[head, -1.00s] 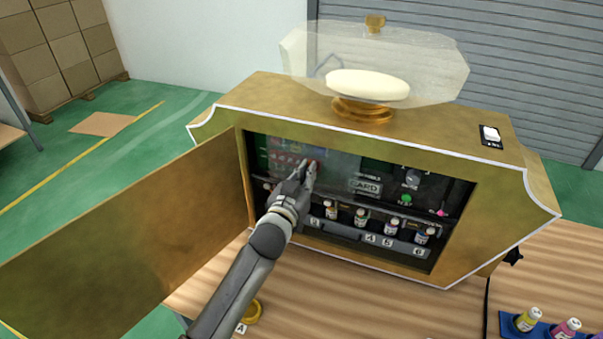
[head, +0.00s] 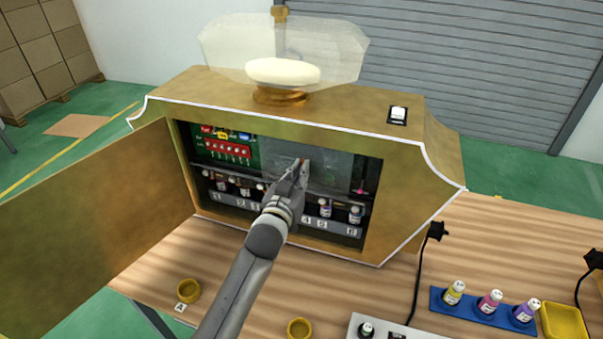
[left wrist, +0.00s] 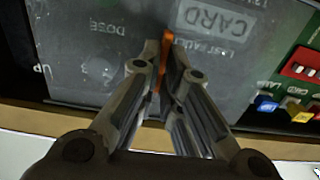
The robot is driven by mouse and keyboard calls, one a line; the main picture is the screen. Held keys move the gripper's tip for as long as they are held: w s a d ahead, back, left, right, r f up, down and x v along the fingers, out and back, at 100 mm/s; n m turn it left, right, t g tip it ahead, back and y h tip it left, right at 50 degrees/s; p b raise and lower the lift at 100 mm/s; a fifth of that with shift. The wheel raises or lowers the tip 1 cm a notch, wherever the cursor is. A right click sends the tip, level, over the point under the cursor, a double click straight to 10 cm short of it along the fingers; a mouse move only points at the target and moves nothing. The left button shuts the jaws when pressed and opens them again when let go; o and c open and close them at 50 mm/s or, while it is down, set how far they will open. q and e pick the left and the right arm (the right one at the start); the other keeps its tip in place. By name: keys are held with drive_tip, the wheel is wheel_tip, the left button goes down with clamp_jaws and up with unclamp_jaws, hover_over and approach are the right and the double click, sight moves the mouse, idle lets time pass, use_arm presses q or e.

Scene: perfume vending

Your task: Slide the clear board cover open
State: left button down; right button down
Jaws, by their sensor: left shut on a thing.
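The clear board cover (head: 342,172) is a see-through grey panel inside the open gold vending machine (head: 405,215). It lies over the middle and right of the board, and also fills much of the left wrist view (left wrist: 85,45). My left gripper (head: 302,168) reaches into the machine from the front. In the left wrist view, its fingers (left wrist: 165,48) are shut on an orange tab (left wrist: 166,40) on the cover. The left part of the board, with a red switch block (head: 228,150), is uncovered. My right gripper is not in view.
The machine's open door (head: 105,230) stands to the left of my arm. Small bottles (head: 325,208) line a shelf below the board. On the table are a blue bottle rack (head: 470,308), a yellow tray (head: 563,320) and yellow cups (head: 188,290).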

use_arm(q)
drive_tip(key=shift+d+f, duration=0.1)
drive_tip(key=shift+d, duration=0.05)
drive_tip(key=c, duration=1.8)
unclamp_jaws()
drive_tip(key=shift+s, duration=0.1)
drive_tip(key=shift+o, duration=1)
drive_tip(key=shift+d, duration=0.15)
drive_tip(key=v, duration=1.2)
